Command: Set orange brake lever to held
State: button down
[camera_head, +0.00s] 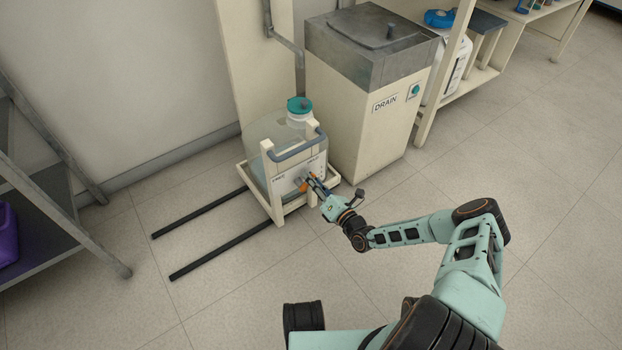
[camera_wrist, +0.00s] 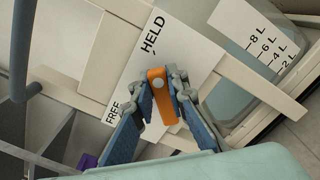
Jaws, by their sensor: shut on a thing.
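The orange brake lever (camera_head: 303,186) is on the white plate at the front of the cart that carries a large clear carboy (camera_head: 262,140). In the wrist view the lever (camera_wrist: 163,103) lies between my gripper's two blue-padded fingers, its rounded end with a grey dot towards the plate. The HELD label (camera_wrist: 152,34) is above it and the FREE label (camera_wrist: 122,108) to its left. My gripper (camera_head: 314,184) is at the plate in the head view, shut on the lever. The fingers hide part of the lever, and I cannot tell its exact setting.
A blue-grey handle (camera_head: 297,146) spans the cart's posts above the plate. A DRAIN cabinet (camera_head: 367,100) stands close behind on the right. Two dark floor rails (camera_head: 205,210) run left from the cart. A grey shelf rack (camera_head: 40,215) is at far left. The floor in front is clear.

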jog(key=shift+a, duration=0.1)
jog(key=c, duration=1.9)
grip_release()
jog(key=v, duration=1.2)
